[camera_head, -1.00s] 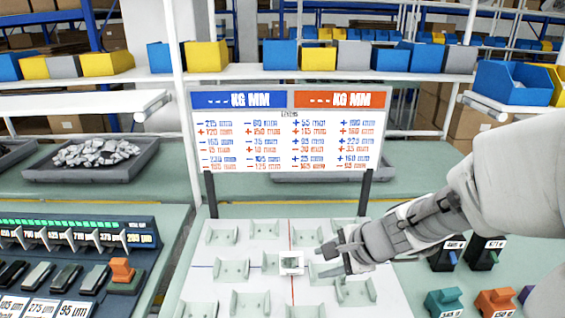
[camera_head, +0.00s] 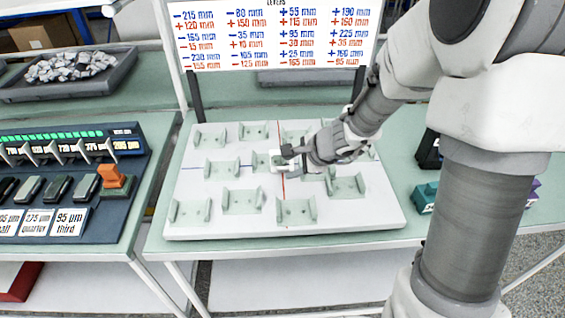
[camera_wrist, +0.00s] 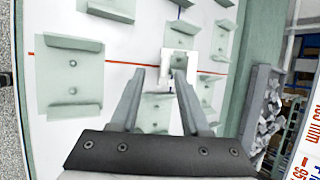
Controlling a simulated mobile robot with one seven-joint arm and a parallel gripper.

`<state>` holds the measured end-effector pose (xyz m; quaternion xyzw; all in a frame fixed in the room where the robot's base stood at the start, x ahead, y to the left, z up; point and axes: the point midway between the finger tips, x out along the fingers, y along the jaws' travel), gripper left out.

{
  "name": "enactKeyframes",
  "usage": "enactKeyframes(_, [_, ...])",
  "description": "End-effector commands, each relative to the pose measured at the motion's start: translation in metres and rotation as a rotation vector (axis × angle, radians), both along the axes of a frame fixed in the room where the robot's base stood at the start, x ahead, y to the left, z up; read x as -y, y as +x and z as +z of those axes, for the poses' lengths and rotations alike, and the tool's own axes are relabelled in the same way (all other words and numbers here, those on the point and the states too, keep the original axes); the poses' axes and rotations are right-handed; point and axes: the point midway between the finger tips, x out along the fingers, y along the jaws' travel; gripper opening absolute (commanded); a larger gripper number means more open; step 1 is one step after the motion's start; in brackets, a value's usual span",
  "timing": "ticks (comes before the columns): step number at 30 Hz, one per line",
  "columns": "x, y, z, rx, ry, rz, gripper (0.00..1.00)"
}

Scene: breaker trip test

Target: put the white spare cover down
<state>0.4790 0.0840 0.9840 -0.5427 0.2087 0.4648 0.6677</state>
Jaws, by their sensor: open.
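The white spare cover (camera_head: 275,167) is a small square piece with a greenish centre. It lies by the crossing of the coloured lines on the white board (camera_head: 230,222), beside a pale green bracket. My gripper (camera_head: 286,157) reaches in from the right and partly hides the cover. In the wrist view my gripper (camera_wrist: 164,76) has its two fingers spread apart. The cover (camera_wrist: 193,57) shows at the fingertips there, with its square opening facing up. I cannot tell whether the fingers touch it.
Several pale green brackets (camera_head: 243,202) stand around on the board. A sign panel (camera_head: 273,38) rises behind it. A grey tray of metal pieces (camera_head: 68,72) is at the back left. A dark console (camera_head: 70,165) stands left, and a teal block (camera_head: 426,197) right.

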Motion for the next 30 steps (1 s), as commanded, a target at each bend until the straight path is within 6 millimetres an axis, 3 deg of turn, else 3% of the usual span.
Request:
enactKeyframes(12, [-0.017,0.029,-0.035,-0.001,0.001,0.001,0.46])
enactKeyframes(20, [-0.018,0.030,-0.036,0.000,0.000,0.001,0.46])
enactKeyframes(28, [-0.018,0.030,-0.036,0.000,0.001,0.001,0.01])
enactKeyframes(30, [-0.018,0.030,-0.036,0.000,0.001,0.001,0.00])
